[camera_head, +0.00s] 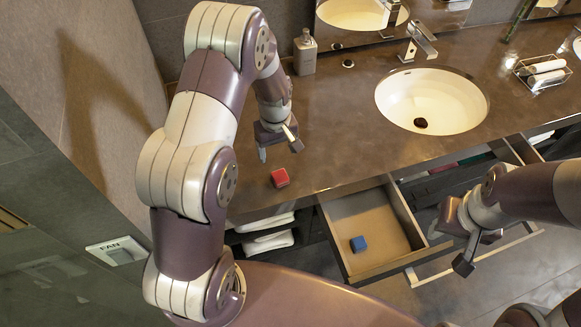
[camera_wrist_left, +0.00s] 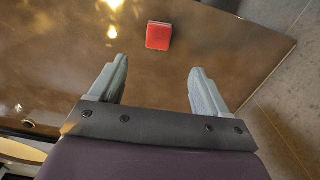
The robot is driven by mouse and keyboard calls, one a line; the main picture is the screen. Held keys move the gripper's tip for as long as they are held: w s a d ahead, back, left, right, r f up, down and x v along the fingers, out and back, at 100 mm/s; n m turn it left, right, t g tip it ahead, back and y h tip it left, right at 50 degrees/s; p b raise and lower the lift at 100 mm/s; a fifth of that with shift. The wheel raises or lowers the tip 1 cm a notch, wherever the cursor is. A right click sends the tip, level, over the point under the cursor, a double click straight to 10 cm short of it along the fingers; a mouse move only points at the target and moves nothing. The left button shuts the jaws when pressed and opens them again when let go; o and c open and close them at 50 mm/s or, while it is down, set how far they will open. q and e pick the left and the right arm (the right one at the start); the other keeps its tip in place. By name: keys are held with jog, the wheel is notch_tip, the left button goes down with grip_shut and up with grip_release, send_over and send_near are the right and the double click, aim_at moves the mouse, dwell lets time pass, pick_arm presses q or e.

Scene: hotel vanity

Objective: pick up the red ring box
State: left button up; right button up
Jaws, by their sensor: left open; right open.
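The red ring box (camera_head: 280,178) is a small red cube on the brown vanity counter, near its front edge at the left. It also shows in the left wrist view (camera_wrist_left: 158,36), beyond the fingertips and roughly between their lines. My left gripper (camera_head: 279,150) is open and empty, above the counter and behind the box in the head view. Its two fingers show apart in the left wrist view (camera_wrist_left: 157,75). My right gripper (camera_head: 467,250) is open and empty at the right, in front of the counter near the open drawer.
An open drawer (camera_head: 372,215) below the counter holds a small blue box (camera_head: 358,244). A sink (camera_head: 431,101), a faucet (camera_head: 418,42), a soap bottle (camera_head: 305,53) and a wire rack with rolled towels (camera_head: 543,71) are on the counter. The counter around the red box is clear.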

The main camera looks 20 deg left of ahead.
aim_at(280, 175)
pick_arm(q)
jog(key=f+p, duration=0.1)
jog(key=f, duration=0.3)
jog(key=f+p, duration=0.2)
jog(key=f, duration=0.2)
jog(key=f+p, duration=0.2)
jog(key=f, duration=0.2)
jog(key=shift+d, duration=0.25)
jog(key=shift+f, duration=0.2)
jog(key=shift+a+f, duration=0.1)
jog(key=c, duration=1)
